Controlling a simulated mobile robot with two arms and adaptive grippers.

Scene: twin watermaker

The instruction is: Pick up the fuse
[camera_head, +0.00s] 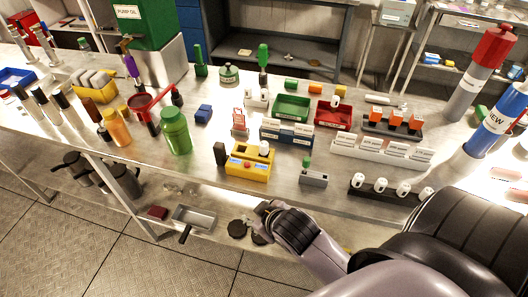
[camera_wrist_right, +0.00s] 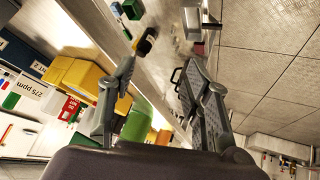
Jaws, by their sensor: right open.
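I cannot tell for sure which item is the fuse. Small white cylinders with dark marks stand in a black rack (camera_head: 388,189) at the bench's front right. Orange-topped pieces stand in a dark holder (camera_head: 392,124) behind it. A yellow box (camera_head: 248,162) with a red button and a white piece on top is near the front edge. My right gripper (camera_head: 262,213) is in front of the bench edge, below and right of the yellow box. In the right wrist view its two fingers (camera_wrist_right: 157,95) are apart with nothing held between them. My left gripper is not in view.
A green bottle (camera_head: 175,131), an orange bottle (camera_head: 117,129) and a red ring-shaped tool (camera_head: 145,108) stand left. A grey block with a green knob (camera_head: 313,175) is near the front edge. A green bin (camera_head: 291,107) and a red bin (camera_head: 333,115) sit behind. A lower shelf holds a grey tray (camera_head: 194,218).

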